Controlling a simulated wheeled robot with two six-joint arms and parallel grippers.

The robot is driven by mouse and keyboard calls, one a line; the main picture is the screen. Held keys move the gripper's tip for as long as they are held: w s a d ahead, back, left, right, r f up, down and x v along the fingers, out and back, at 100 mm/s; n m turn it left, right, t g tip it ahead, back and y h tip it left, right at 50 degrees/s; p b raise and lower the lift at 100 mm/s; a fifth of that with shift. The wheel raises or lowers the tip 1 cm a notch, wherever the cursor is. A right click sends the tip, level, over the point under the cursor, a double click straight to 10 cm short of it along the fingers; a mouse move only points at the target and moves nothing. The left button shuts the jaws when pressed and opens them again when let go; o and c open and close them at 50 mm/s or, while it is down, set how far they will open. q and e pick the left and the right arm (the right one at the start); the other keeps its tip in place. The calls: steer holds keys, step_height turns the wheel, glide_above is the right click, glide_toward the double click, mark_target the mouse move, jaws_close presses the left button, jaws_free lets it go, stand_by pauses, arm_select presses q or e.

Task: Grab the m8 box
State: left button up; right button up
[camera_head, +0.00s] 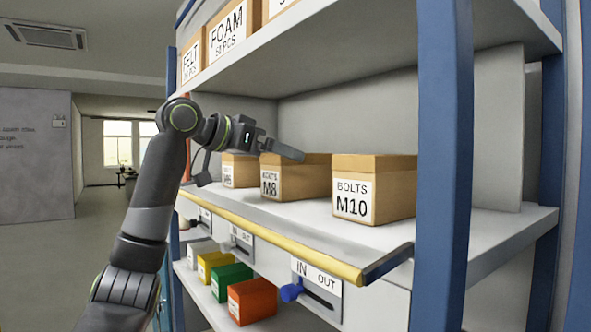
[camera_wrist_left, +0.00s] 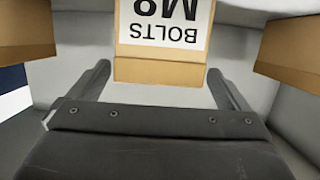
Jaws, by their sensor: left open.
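The M8 box (camera_head: 304,181) is a brown carton with a white "BOLTS M8" label, standing on the middle shelf between two similar boxes. In the left wrist view the M8 box (camera_wrist_left: 163,72) appears upside down, between and beyond the two open fingers of the gripper (camera_wrist_left: 162,88). The fingers lie on either side of its width, and nothing is held. Whether a finger touches the box cannot be told. My right gripper is not in view.
The M10 box (camera_head: 392,190) stands to the right and another labelled box (camera_head: 240,171) to the left. A yellow-edged shelf lip (camera_head: 300,246) runs in front. A blue post (camera_head: 442,170) rises at right. Coloured bins (camera_head: 252,300) sit below, and FELT and FOAM boxes (camera_head: 229,30) above.

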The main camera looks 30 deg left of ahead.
arm_select(q)
steer(key=x, duration=0.1)
steer(key=p+x, duration=0.2)
steer(key=shift+w+d+r, duration=0.2)
steer(key=shift+w, duration=0.1)
steer(key=shift+w+d+f, duration=0.15)
steer(key=shift+w+f, duration=0.1)
steer(key=shift+w, duration=0.1)
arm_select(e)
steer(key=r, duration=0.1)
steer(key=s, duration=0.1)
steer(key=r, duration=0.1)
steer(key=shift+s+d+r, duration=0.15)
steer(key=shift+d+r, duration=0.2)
arm_select(q)
steer(key=shift+s, duration=0.1)
steer(key=shift+c, duration=0.9)
steer(key=c, duration=1)
steer(key=shift+c, duration=0.9)
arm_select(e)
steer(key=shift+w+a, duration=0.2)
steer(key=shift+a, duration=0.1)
